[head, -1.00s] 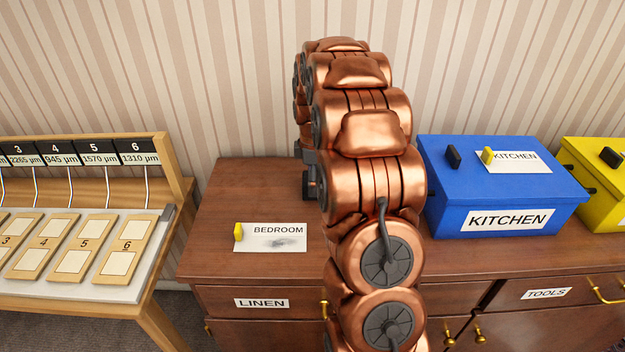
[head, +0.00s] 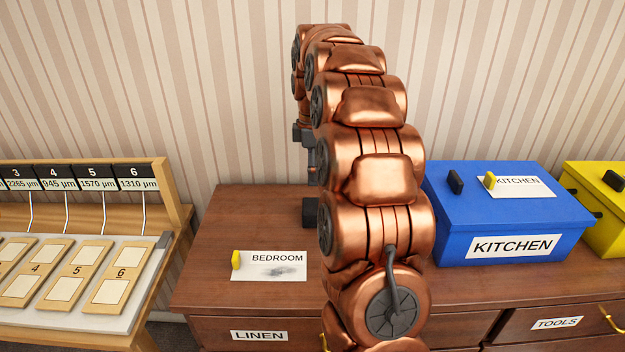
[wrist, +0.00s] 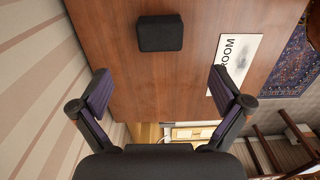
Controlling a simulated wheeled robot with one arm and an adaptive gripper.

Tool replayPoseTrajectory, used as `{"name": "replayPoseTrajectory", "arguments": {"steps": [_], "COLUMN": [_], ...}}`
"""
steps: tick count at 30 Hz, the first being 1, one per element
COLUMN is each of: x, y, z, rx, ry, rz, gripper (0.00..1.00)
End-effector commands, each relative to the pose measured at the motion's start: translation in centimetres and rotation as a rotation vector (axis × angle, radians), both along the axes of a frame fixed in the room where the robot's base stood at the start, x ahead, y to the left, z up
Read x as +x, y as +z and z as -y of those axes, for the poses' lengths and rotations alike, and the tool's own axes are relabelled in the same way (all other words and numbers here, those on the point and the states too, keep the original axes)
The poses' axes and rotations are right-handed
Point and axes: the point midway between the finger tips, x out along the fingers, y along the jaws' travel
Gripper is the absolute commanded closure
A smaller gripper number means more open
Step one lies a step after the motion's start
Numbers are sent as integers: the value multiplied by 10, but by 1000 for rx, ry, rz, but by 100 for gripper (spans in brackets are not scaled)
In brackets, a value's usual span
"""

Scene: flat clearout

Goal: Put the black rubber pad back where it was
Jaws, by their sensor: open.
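The black rubber pad (wrist: 160,33) lies on the brown dresser top (wrist: 150,70), free of my gripper. In the head view, the pad (head: 310,212) stands out beside my copper arm, toward the back of the dresser. My arm hides part of it there. My gripper (wrist: 162,92) is open and empty, with its two fingers spread wide. In the head view my gripper (head: 306,150) is partly hidden by the arm and hangs above the pad, apart from it.
A white BEDROOM card (head: 268,266) with a yellow tab (head: 236,260) lies left of the pad. A blue KITCHEN box (head: 500,225) stands to the right, with a yellow box (head: 605,210) beyond. A sample table (head: 90,275) stands left. The wall (head: 240,90) is behind.

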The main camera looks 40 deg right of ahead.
Motion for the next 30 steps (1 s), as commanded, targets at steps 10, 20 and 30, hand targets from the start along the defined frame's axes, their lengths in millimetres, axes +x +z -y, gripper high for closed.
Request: {"name": "replayPoseTrajectory", "arguments": {"steps": [10, 20, 30], "x": [-2, -42, -113], "y": [5, 13, 7], "z": [-6, -81, -159], "rx": [1, 11, 8], "ry": [-8, -152, -357], "rz": [-2, -23, -64], "gripper": [0, 0, 0]}}
